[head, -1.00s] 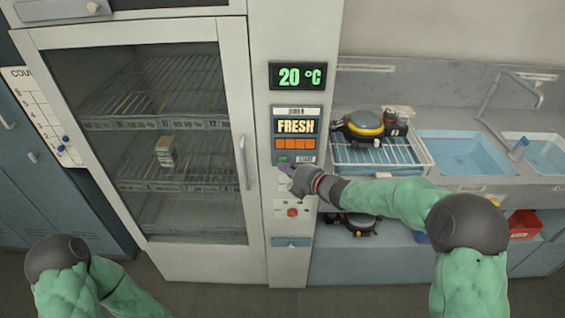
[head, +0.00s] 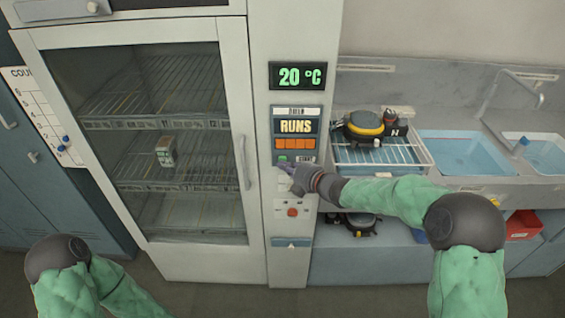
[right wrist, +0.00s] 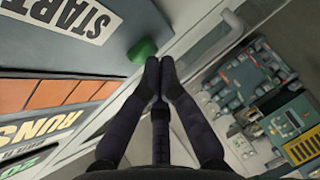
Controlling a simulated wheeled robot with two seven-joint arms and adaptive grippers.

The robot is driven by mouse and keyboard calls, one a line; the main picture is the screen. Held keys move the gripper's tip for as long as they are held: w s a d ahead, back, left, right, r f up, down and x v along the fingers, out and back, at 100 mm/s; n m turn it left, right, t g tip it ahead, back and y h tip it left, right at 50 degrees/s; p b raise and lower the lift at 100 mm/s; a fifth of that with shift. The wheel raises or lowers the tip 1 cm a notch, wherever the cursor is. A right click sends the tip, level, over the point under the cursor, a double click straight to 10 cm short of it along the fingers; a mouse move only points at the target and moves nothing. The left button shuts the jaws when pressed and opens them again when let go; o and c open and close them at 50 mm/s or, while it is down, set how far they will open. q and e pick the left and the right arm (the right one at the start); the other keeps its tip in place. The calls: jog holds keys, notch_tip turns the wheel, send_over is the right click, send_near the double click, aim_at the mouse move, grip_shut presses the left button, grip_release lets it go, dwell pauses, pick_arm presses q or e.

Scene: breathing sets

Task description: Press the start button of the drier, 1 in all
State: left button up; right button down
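The drier (head: 250,215) is a tall pale cabinet with a glass door and a control column on its right. Its panel display (head: 296,126) reads RUNS, above a row of orange blocks. The green start button (head: 283,158) is low on the panel beside a START label. In the right wrist view the green button (right wrist: 143,50) sits right at the fingertips. My right gripper (head: 281,165) is shut with its tips together, also in the right wrist view (right wrist: 159,64). Whether it touches the button I cannot tell. My left gripper is out of view.
A temperature display (head: 297,76) above the panel reads 20 °C. A red knob (head: 292,212) sits below. To the right are a wire rack (head: 375,160) with breathing gear and a blue sink (head: 465,152). A small box (head: 165,152) stands behind the glass.

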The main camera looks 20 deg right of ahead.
jog(key=shift+s, duration=0.15)
jog(key=shift+s+a+b, duration=0.25)
jog(key=shift+s+b, duration=0.15)
jog(key=shift+s, duration=0.3)
jog(key=s+b, duration=0.1)
jog(key=s, duration=0.1)
jog(key=s+a, duration=0.1)
jog(key=s, duration=0.1)
jog(key=shift+s+a+b, duration=0.2)
jog(key=shift+s+b, duration=0.2)
dwell(0.5)
